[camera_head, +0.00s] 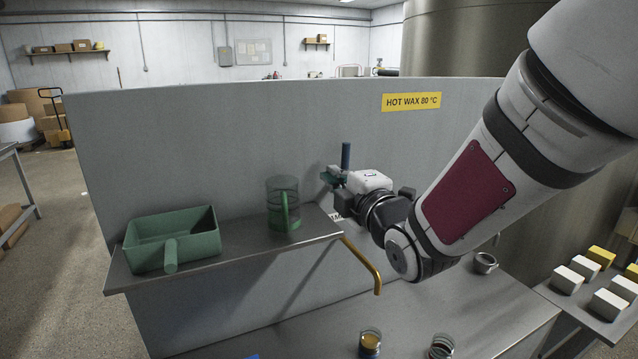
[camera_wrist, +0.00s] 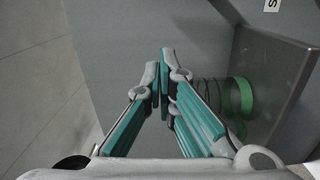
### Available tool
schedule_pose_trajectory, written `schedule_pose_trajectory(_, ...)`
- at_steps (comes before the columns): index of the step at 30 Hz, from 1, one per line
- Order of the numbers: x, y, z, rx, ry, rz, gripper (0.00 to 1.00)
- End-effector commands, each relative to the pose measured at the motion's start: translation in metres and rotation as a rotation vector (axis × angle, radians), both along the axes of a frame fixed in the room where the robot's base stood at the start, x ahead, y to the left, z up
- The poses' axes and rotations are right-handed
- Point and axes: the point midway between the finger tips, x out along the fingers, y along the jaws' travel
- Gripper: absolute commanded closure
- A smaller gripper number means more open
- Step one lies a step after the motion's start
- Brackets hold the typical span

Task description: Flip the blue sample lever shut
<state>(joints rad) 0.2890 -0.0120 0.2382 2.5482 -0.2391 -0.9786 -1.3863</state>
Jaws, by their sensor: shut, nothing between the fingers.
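A dark blue upright bar (camera_head: 346,155), which looks like the blue sample lever, stands against the grey panel just behind my gripper. Its lower end is hidden by my gripper. My gripper (camera_head: 328,177) is in front of the panel, above the right end of the steel shelf, with its fingers pointing left. In the wrist view my gripper's teal-padded fingertips (camera_wrist: 163,72) meet with nothing between them. I cannot tell whether the gripper touches the bar. The lever is not distinguishable in the wrist view.
The steel shelf (camera_head: 240,258) holds a green scoop-like tray (camera_head: 172,240) and a clear green-handled jug (camera_head: 284,205). A yellow bent pipe (camera_head: 365,265) projects below my gripper. Two small jars (camera_head: 370,344) (camera_head: 441,347) and a metal cup (camera_head: 485,263) stand on the lower bench.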

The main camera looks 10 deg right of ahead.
Motion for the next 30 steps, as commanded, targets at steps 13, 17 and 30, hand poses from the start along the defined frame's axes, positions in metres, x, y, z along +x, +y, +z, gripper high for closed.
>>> schedule_pose_trajectory(13, 0.069, 0.011, 0.000, 0.004, 0.003, 0.001, 1.00)
schedule_pose_trajectory(17, 0.075, -0.010, 0.000, 0.002, 0.003, -0.004, 1.00)
schedule_pose_trajectory(30, 0.084, -0.026, -0.002, 0.001, 0.001, 0.001, 1.00)
